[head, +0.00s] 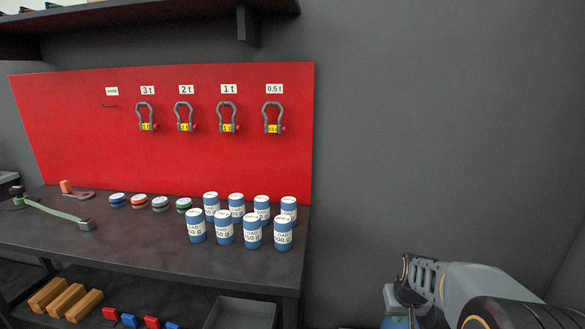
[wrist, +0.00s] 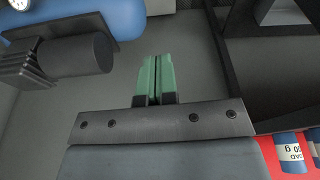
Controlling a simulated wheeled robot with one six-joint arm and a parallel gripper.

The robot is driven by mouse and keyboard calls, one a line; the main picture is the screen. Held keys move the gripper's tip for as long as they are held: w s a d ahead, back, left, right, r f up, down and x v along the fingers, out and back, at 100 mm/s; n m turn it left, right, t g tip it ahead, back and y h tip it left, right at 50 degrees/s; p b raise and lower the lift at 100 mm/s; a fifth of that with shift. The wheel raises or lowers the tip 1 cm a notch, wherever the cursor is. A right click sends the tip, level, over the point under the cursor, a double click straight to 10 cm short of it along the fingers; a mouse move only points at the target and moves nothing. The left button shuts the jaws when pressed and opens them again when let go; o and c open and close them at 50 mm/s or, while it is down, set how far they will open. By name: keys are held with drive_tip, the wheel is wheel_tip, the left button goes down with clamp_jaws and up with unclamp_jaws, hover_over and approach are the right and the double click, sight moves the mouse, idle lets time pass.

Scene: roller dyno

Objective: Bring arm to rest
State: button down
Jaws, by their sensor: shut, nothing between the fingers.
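My arm (head: 455,285) comes in from the lower right corner of the head view, bent, to the right of the bench and apart from it. Its gripper end is cut off or hidden at the bottom edge there. In the wrist view my gripper (wrist: 156,75) shows two green fingers side by side, shut and empty, over grey floor.
A dark bench (head: 110,245) carries several blue load cylinders (head: 224,228), coloured discs (head: 139,202) and a green-handled tool (head: 60,213). Shackles (head: 227,117) hang on a red board (head: 200,165) behind. A blue rounded body (wrist: 100,18) lies near my gripper. The wall at right is bare.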

drive_tip(key=s+a+r+p, duration=0.3)
drive_tip(key=s+r+p, duration=0.1)
drive_tip(key=r, duration=0.5)
drive_tip(key=s+a+r+p, duration=0.3)
drive_tip(key=s+r+p, duration=0.2)
drive_tip(key=r+p, duration=0.2)
drive_tip(key=s+a+r+t+p, duration=0.1)
drive_tip(key=s+a+r+p, duration=0.3)
drive_tip(key=r, duration=0.6)
drive_tip(key=shift+s+r+n+p, duration=0.25)
drive_tip(key=shift+r+n+p, duration=0.1)
drive_tip(key=shift+p, duration=0.35)
drive_tip(key=shift+a, duration=0.1)
